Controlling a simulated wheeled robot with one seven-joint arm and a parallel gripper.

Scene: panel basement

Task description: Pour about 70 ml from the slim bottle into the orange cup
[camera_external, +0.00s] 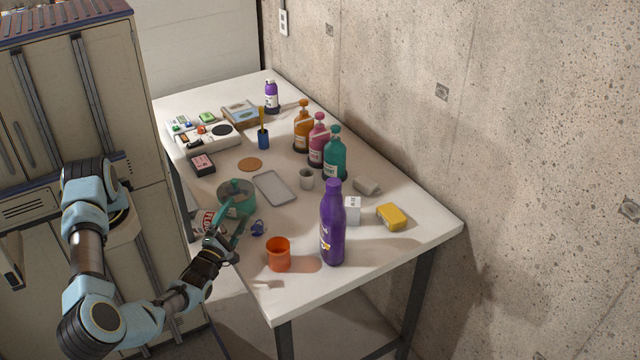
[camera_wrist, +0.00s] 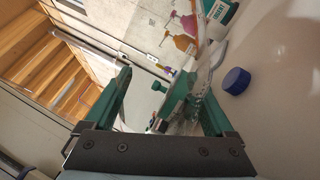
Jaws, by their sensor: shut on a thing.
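The orange cup (camera_external: 278,256) stands upright near the table's front left edge. My gripper (camera_external: 228,236) is at the table's left edge, left of the cup and apart from it. In the wrist view its green fingers (camera_wrist: 160,100) stand apart, closed on a see-through thing (camera_wrist: 196,102). This thing is hard to make out; it may be a clear slim bottle, and its fill level cannot be told. A loose blue cap (camera_external: 258,228) lies between gripper and cup; it also shows in the wrist view (camera_wrist: 236,80).
A tall purple bottle (camera_external: 333,225) stands right of the cup. A teal pot (camera_external: 238,188) is just behind my gripper. Orange (camera_external: 302,130), pink (camera_external: 318,142) and teal (camera_external: 335,158) pump bottles line the wall side. A yellow sponge (camera_external: 392,216) lies at the right.

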